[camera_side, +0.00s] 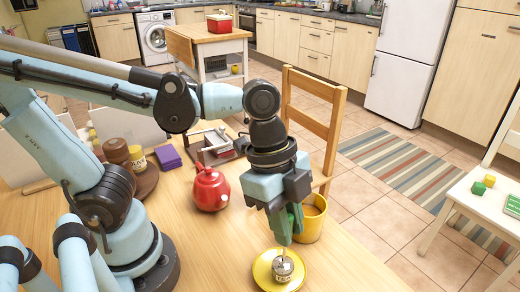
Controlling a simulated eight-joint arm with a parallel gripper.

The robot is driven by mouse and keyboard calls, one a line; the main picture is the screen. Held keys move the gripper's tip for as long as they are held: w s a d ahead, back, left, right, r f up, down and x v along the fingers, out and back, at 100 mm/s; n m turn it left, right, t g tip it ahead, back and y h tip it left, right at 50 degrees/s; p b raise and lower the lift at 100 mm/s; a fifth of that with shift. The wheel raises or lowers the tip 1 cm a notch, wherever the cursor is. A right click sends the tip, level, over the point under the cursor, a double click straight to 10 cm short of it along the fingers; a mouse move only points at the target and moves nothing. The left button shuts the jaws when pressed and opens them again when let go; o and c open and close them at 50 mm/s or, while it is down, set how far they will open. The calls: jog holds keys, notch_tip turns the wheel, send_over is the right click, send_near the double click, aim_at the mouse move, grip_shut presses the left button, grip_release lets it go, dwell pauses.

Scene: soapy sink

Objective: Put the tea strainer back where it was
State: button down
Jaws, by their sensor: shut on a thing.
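The tea strainer (283,269) is a small silvery round piece with dark lettering and a thin stem on top. My gripper (285,240), with green fingers pointing down, is shut on the strainer's stem. The strainer is over the middle of a yellow saucer (262,274) near the table's front edge. I cannot tell whether it touches the saucer. A yellow mug (313,220) stands just behind and to the right of the fingers, partly hidden by them. A red teapot (210,189) stands to the left of my gripper.
A purple block (167,158), a round wooden board (146,184) with jars, and a metal-framed item (216,148) are farther back on the table (215,245). A wooden chair (312,120) stands behind the mug. The table left of the saucer is clear.

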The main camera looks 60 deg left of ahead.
jog(key=shift+f, duration=0.2)
jog(key=c, duration=1)
grip_release()
jog(key=shift+r, duration=0.1)
jog(key=w+v, duration=0.1)
jog(key=v, duration=1.1)
jog(key=w+a+f+n+t+y, duration=0.1)
jog(key=w+a+f+n+t, duration=0.1)
jog(key=a+f+n, duration=0.1)
jog(key=w+a+f+n+t+y, duration=0.1)
jog(key=w+a+f+n+t, duration=0.1)
jog(key=a+f+n, duration=0.2)
jog(key=w+a+f+n+t+y, duration=0.1)
jog(key=a+f+n, duration=0.3)
jog(key=n, duration=0.4)
jog(key=shift+w+a+f+t, duration=0.1)
jog(key=shift+w+a+t, duration=0.3)
jog(key=shift+a+t, duration=0.3)
